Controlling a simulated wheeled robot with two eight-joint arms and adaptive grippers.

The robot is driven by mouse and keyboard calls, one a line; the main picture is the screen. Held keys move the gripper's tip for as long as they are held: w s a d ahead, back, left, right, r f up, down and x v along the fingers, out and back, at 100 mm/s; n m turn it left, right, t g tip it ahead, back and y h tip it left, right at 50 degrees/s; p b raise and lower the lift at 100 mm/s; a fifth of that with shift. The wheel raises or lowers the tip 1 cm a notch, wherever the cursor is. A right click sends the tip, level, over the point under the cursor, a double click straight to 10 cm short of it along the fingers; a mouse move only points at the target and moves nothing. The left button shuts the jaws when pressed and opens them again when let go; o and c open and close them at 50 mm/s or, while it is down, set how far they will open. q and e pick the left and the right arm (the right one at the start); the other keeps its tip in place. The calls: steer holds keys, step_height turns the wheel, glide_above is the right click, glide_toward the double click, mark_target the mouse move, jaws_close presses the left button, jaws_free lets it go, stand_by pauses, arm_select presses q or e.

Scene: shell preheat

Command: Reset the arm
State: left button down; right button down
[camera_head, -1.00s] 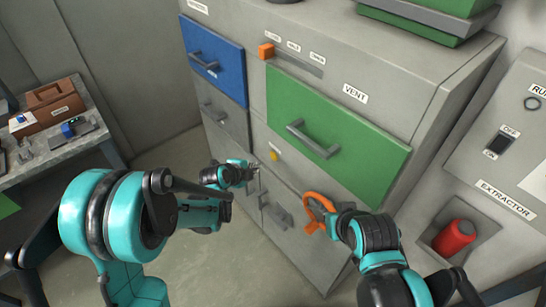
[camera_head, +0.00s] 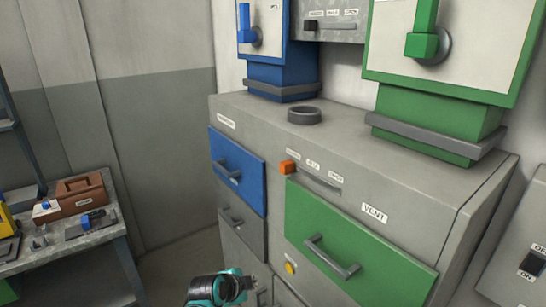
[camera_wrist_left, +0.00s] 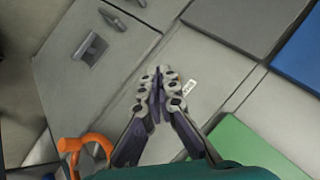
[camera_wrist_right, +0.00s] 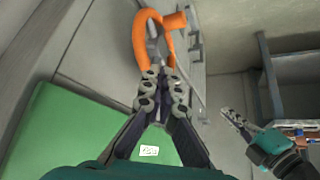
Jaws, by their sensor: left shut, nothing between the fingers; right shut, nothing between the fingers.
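My left gripper (camera_head: 252,282) shows at the bottom of the head view, in front of the grey cabinet. In the left wrist view its fingers (camera_wrist_left: 160,78) are together with nothing between them, in front of a grey panel. My right gripper is outside the head view. In the right wrist view its fingers (camera_wrist_right: 165,78) are together and empty. An orange hooked handle (camera_wrist_right: 140,45) shows just beyond these fingertips; I cannot tell whether they touch it. My left gripper also shows at the right of that view (camera_wrist_right: 236,120).
The cabinet (camera_head: 235,105) has a blue drawer front (camera_head: 237,165), a green front (camera_head: 350,225) with a bar handle, and an orange slider knob (camera_head: 288,167). A dark ring (camera_head: 304,115) lies on top. A workbench (camera_head: 70,250) with a brown toolbox (camera_head: 82,192) stands at left.

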arm_select(q)
steer(key=s+a+r+n+y, duration=0.1)
steer(key=s+a+n, duration=0.2)
steer(key=s+n, duration=0.2)
steer(key=s+a+r+n+y, duration=0.1)
steer(key=s+a+n, duration=0.3)
steer(key=s, duration=0.5)
steer(key=s+a+r+n+g+y, duration=0.1)
steer(key=s+a+r+n, duration=0.1)
steer(key=s+a+n, duration=0.2)
steer(key=s+n, duration=0.3)
steer(key=shift+s+a+r+y, duration=0.2)
steer(key=shift+a+r+y, duration=0.1)
steer(key=shift+y, duration=0.1)
